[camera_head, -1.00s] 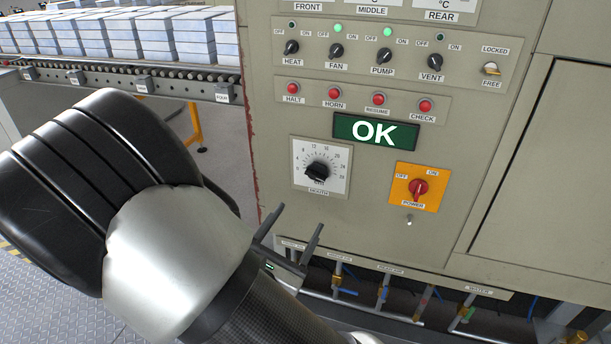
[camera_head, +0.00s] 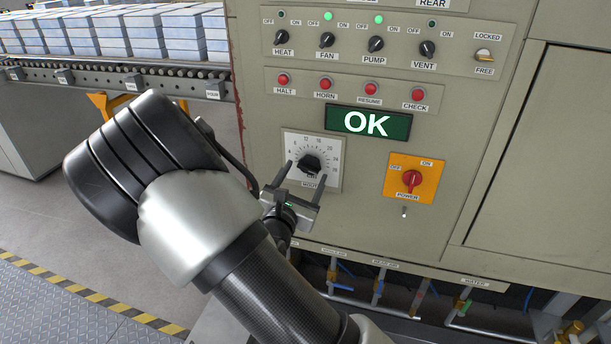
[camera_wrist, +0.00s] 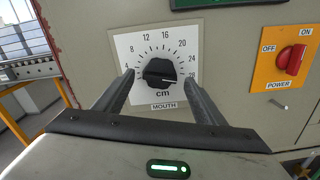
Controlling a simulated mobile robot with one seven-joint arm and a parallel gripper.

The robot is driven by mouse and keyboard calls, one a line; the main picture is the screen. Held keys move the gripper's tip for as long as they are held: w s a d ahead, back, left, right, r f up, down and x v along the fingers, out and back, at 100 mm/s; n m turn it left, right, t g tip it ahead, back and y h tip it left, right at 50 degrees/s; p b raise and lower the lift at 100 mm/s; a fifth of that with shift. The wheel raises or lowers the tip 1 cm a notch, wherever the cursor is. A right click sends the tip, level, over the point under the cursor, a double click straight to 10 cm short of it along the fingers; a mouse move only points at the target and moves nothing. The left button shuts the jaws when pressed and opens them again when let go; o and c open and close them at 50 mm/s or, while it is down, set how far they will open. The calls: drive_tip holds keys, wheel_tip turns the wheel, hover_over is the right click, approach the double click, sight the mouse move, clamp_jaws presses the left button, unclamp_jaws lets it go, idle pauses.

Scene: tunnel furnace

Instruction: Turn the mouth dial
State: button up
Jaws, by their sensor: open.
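The mouth dial (camera_head: 309,164) is a black knob on a white square scale plate (camera_head: 331,144), marked in cm, on the beige panel. In the wrist view the dial (camera_wrist: 159,73) is labelled MOUTH, and its pointer is toward the lower right, near the 28 mark. My gripper (camera_head: 303,172) is open in front of the dial. In the wrist view its two fingers (camera_wrist: 158,80) stand on either side of the knob, left and right. I cannot tell whether the tips touch the plate; no finger is seen closed on the knob.
The green OK display (camera_head: 368,123) is above right of the dial. The red power switch (camera_head: 411,180) on its orange plate is to the right. Red buttons (camera_head: 325,83) and black knobs (camera_head: 375,44) are above. Pipes and valves (camera_head: 378,287) run below the panel.

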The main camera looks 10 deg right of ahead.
drive_tip(key=shift+x, duration=0.8)
drive_tip(key=c, duration=1.1)
drive_tip(key=shift+o, duration=0.2)
